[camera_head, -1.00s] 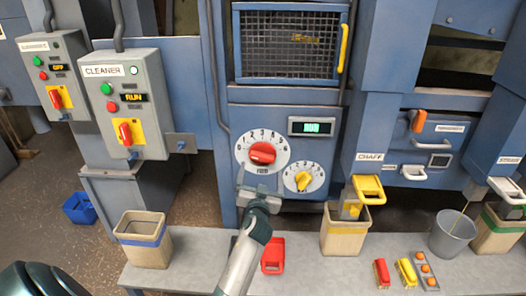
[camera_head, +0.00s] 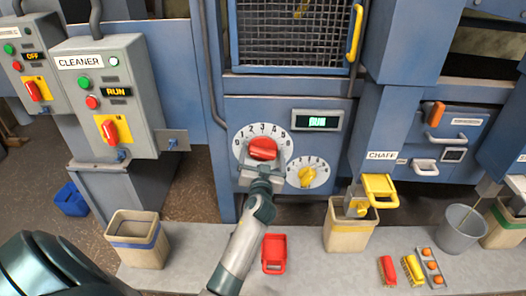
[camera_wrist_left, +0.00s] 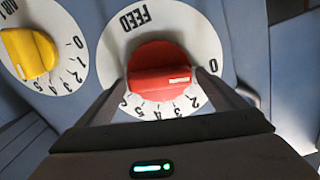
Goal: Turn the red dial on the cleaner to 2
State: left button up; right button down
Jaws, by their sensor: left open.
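The red dial (camera_head: 263,148) sits on a round white plate marked FEED, on the blue machine front. It also fills the middle of the left wrist view (camera_wrist_left: 158,66), with numbers around its lower edge. A white mark on the knob lies toward its right end there, on the side of the 0; the exact setting is not clear. My left gripper (camera_head: 262,170) is at the dial's lower edge. In the wrist view its open fingers (camera_wrist_left: 164,84) stand on both sides of the red knob; contact cannot be told. My right gripper is out of view.
A yellow dial (camera_head: 307,175) is close beside the red one at lower right. A green-lit display (camera_head: 317,121) is above. The grey CLEANER box (camera_head: 104,98) with a red switch hangs at left. Below, a grey bench (camera_head: 205,262) carries bins and a red scoop-like item (camera_head: 274,254).

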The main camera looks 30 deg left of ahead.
pick_arm(q)
jog(key=shift+c, duration=0.3)
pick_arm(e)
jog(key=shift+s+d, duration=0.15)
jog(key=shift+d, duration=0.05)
pick_arm(q)
jog(key=c, duration=0.7)
jog(key=shift+c, duration=0.2)
jog(key=shift+m, duration=0.4)
jog(key=m, duration=0.4)
jog(key=shift+d, duration=0.15)
jog(key=m, duration=0.3)
jog(key=shift+w+d+f+m+p, duration=0.1)
jog(key=shift+m+p, duration=0.25)
jog(key=shift+m, duration=0.05)
jog(key=shift+f+m, duration=0.1)
jog(key=shift+m, duration=0.6)
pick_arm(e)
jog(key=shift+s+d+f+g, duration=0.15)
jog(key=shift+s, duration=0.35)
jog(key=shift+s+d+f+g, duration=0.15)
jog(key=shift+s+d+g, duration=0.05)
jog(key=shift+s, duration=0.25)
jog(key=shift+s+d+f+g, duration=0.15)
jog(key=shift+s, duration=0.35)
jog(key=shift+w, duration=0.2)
pick_arm(q)
jog(key=o, duration=0.8)
